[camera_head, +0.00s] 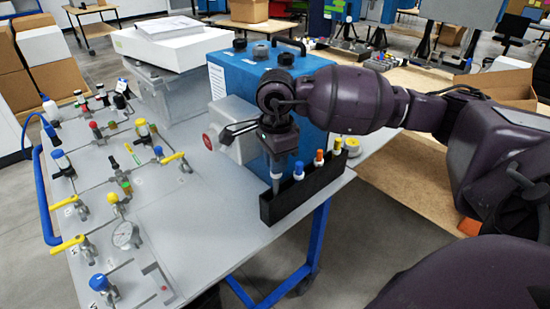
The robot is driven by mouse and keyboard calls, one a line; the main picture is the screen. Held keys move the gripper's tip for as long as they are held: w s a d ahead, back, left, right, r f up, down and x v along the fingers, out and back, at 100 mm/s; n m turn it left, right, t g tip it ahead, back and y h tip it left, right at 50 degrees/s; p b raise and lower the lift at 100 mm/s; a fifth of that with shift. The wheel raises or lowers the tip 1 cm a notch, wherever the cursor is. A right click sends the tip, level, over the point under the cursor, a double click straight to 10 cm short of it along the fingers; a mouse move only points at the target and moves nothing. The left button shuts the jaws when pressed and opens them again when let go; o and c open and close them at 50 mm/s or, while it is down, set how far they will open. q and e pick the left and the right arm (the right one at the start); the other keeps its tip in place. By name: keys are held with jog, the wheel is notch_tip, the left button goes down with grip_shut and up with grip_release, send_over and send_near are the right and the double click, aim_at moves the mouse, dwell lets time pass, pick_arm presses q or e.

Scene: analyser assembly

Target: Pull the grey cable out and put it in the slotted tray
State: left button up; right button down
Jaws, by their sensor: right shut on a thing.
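My right gripper (277,162) points down over the left end of the black slotted tray (305,199) and is shut on the grey cable's end (276,182). The grey end hangs upright below the fingers, with its tip at the tray's rim. I cannot tell whether it sits in a slot. A blue plug (298,171), an orange plug (319,158) and a yellow-topped plug (337,145) stand in the tray to the right of it. My left gripper is not in view.
The blue analyser box (235,80) stands right behind the tray, with a grey housing (232,117) on its left. Valves, tubing and a gauge (126,235) cover the left of the grey table (220,225). The table front left of the tray is clear.

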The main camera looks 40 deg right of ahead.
aim_at(276, 178)
jog(key=shift+f+b, duration=1.1)
jog(key=shift+f, duration=1.45)
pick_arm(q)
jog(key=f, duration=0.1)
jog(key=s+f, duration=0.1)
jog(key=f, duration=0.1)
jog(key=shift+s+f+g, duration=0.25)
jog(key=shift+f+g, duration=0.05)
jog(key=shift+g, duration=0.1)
pick_arm(e)
jog(key=c, duration=1)
grip_release()
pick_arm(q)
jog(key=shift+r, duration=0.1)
pick_arm(e)
jog(key=shift+r, duration=0.1)
jog(key=shift+r+p, duration=1.35)
jog(key=shift+r, duration=2.1)
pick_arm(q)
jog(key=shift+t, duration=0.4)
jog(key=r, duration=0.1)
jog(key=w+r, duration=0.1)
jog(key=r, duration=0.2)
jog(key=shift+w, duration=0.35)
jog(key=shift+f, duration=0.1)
